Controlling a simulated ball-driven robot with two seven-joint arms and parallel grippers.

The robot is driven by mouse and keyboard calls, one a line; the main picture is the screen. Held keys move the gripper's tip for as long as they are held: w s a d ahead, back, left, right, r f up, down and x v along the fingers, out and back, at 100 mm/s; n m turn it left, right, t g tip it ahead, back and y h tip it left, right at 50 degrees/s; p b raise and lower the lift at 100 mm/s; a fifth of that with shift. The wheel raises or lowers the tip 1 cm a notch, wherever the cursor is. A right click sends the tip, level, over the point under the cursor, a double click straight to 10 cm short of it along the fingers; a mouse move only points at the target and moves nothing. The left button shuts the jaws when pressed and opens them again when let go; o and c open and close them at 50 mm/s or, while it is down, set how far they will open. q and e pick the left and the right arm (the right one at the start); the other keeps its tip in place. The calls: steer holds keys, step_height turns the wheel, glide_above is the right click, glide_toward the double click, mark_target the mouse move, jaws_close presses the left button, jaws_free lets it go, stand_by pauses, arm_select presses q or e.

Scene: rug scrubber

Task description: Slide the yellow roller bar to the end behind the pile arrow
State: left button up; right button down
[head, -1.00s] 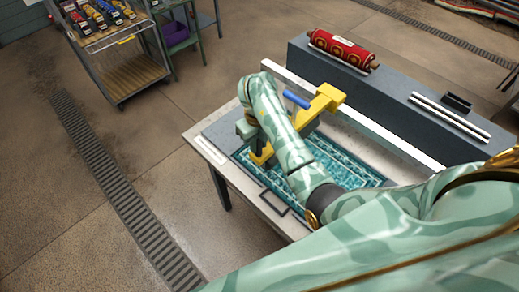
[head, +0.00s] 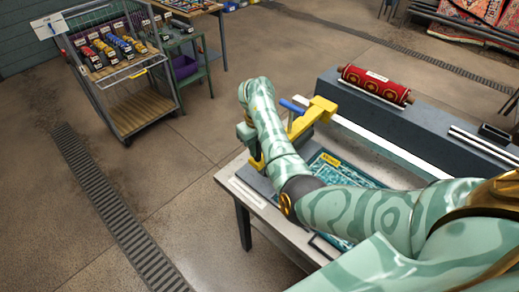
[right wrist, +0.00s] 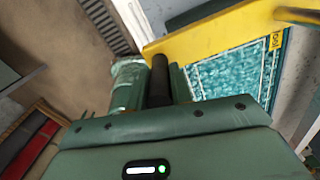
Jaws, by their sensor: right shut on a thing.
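The yellow roller bar (head: 314,117) spans the table near its left end, with a blue handle (head: 292,106) on it. It also shows in the right wrist view (right wrist: 215,32). My right gripper (head: 247,134) is at the bar's near end, partly hidden by my arm. In the right wrist view it is shut on a dark upright grip (right wrist: 160,80) beside the bar. The teal patterned rug (head: 352,177) lies to the right of the bar. A small yellow label (head: 330,159) lies at the rug's edge; any arrow on it is too small to read. My left gripper is out of view.
The grey table (head: 262,205) has a white rail (head: 385,146) along its far side. Behind it a grey bench (head: 405,112) carries a red rolled rug (head: 376,84). Floor left of the table is clear.

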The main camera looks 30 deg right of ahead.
steer(key=shift+w+r, duration=0.15)
steer(key=c, duration=1.5)
jaws_free()
steer(key=shift+c, duration=0.2)
steer(key=shift+o, duration=1.4)
steer(key=shift+w+a, duration=0.1)
steer(key=shift+w, duration=0.1)
steer(key=shift+r, duration=0.2)
step_height(320, 180, up, 16)
steer(key=p, duration=0.7)
steer(key=shift+f, duration=0.15)
steer(key=shift+f, duration=0.15)
